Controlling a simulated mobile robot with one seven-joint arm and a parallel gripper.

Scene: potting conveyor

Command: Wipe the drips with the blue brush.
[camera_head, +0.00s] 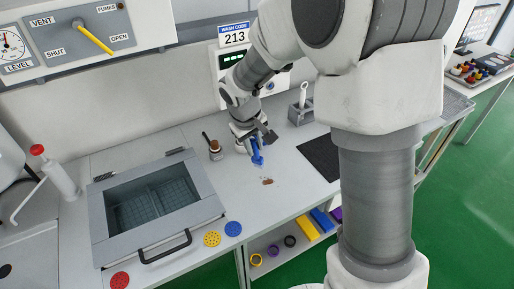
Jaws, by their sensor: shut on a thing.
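My gripper (256,137) is shut on a blue brush (257,155), low over the grey worktop in the middle of the head view. The brush's lower end points down toward the bench; I cannot tell whether it touches the surface. Brown drips (267,182) lie on the worktop just in front of the brush, toward the bench's front edge. The brush bristles are too small to make out.
A small brown pot with a handle (215,150) stands left of my gripper. A sunken basin (150,205) with a black handle is at left. A black mat (322,156) and grey holder (300,108) are at right. Yellow (212,239) and blue (233,228) discs lie near the front edge.

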